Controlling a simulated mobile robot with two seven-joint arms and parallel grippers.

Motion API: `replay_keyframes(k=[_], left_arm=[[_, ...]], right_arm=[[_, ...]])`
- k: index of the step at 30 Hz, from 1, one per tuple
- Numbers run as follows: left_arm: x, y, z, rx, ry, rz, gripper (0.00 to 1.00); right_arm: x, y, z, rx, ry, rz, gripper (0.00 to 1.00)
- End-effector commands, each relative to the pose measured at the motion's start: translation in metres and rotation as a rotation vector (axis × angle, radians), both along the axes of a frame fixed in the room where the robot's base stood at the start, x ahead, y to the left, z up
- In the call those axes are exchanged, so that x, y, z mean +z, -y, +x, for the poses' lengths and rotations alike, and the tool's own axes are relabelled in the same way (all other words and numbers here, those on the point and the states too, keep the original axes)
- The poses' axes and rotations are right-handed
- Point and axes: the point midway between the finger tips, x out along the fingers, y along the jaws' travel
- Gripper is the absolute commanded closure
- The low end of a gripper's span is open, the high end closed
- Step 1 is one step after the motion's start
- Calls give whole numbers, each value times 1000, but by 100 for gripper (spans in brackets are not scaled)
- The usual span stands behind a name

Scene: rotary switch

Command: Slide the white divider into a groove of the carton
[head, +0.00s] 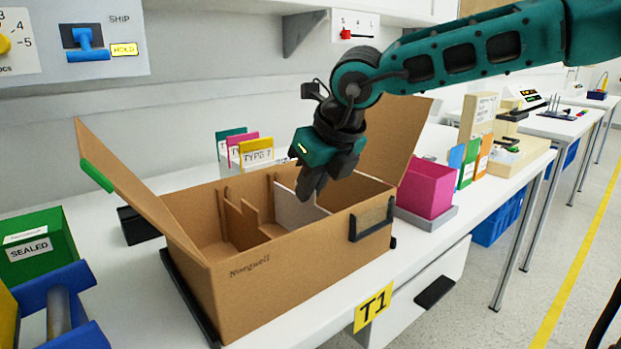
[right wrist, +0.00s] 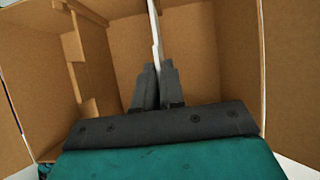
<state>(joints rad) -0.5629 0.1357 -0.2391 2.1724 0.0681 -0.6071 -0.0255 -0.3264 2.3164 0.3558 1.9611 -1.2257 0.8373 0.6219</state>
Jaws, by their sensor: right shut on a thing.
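The open brown carton (head: 300,259) stands on the white bench with its flaps spread. My right gripper (head: 311,190) reaches down into the carton from above. It is shut on the white divider (head: 292,208), which stands roughly upright inside the carton, beside brown cardboard partitions (head: 243,224). In the right wrist view the gripper fingers (right wrist: 158,88) pinch the thin white divider (right wrist: 154,35), seen edge on. A brown strip with a notch shows on the carton wall (right wrist: 75,50). The divider's lower edge is hidden, so I cannot tell whether it sits in a groove. My left gripper is not in view.
A magenta bin (head: 427,188) stands right of the carton. A green box marked SEALED (head: 38,246) and a blue holder (head: 62,310) are at the left. Coloured cards (head: 255,152) stand behind the carton. The carton's raised flaps (head: 140,190) flank its opening.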

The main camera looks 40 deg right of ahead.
Motion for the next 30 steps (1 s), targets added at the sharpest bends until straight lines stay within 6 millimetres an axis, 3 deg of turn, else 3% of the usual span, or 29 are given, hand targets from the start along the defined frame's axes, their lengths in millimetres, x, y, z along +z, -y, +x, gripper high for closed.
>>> replay_keyframes(k=[9,10,18,30], left_arm=[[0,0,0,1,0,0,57],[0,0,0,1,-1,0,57],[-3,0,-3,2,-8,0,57],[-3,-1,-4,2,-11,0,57]], right_arm=[[-1,0,0,0,0,0,100],[-1,0,0,0,0,0,88],[-1,0,0,0,0,0,63],[-1,0,0,0,0,0,62]])
